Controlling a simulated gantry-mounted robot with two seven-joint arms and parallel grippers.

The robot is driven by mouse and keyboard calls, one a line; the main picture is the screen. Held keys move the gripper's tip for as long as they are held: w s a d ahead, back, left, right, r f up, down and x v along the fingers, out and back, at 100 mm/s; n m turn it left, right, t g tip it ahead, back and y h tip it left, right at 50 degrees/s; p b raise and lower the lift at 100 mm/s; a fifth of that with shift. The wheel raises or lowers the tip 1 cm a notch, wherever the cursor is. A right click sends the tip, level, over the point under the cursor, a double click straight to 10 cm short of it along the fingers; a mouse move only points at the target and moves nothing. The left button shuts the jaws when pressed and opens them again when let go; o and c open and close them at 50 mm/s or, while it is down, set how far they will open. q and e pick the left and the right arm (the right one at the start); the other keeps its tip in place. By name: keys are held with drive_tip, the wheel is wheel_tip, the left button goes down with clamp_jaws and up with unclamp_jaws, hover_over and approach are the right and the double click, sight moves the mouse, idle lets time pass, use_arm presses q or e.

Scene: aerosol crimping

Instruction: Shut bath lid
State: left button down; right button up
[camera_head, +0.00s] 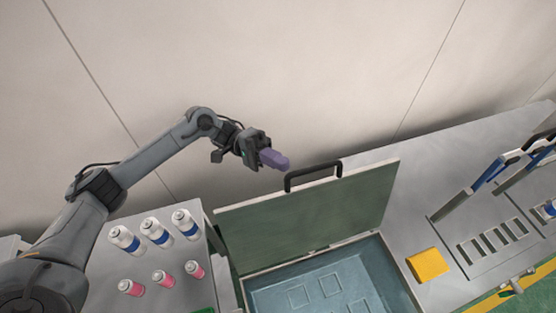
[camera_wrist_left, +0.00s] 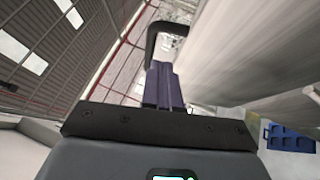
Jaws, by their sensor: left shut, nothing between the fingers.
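The bath lid (camera_head: 300,215) is a flat grey-green panel standing raised along the back edge of the bath (camera_head: 252,296). A black handle (camera_head: 313,168) sits on its top edge. The bath is an open blue basin with square outlines on its floor. My left gripper (camera_head: 284,162) has purple fingers and is shut and empty. It is close to the left of the handle and by the lid's top edge; contact cannot be told. In the left wrist view, the shut fingers (camera_wrist_left: 163,82) point toward the black handle (camera_wrist_left: 152,42). My right gripper is not in view.
Blue-banded cans (camera_head: 156,232) and pink cans (camera_head: 163,278) stand on a grey table at left. A yellow block (camera_head: 428,265) lies right of the bath. Farther right are a slotted rack (camera_head: 492,241) and blue-handled levers (camera_head: 488,172). A plain wall rises behind.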

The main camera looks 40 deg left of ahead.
use_arm(q)
drive_tip(key=shift+s+d+r+p, duration=0.2)
drive_tip(key=shift+s+d+p, duration=0.2)
drive_tip(key=shift+s, duration=0.25)
drive_tip(key=shift+s+d+r+p, duration=0.2)
drive_tip(key=shift+s+d+p, duration=0.1)
drive_tip(key=shift+s+d, duration=0.3)
drive_tip(key=shift+a, duration=0.1)
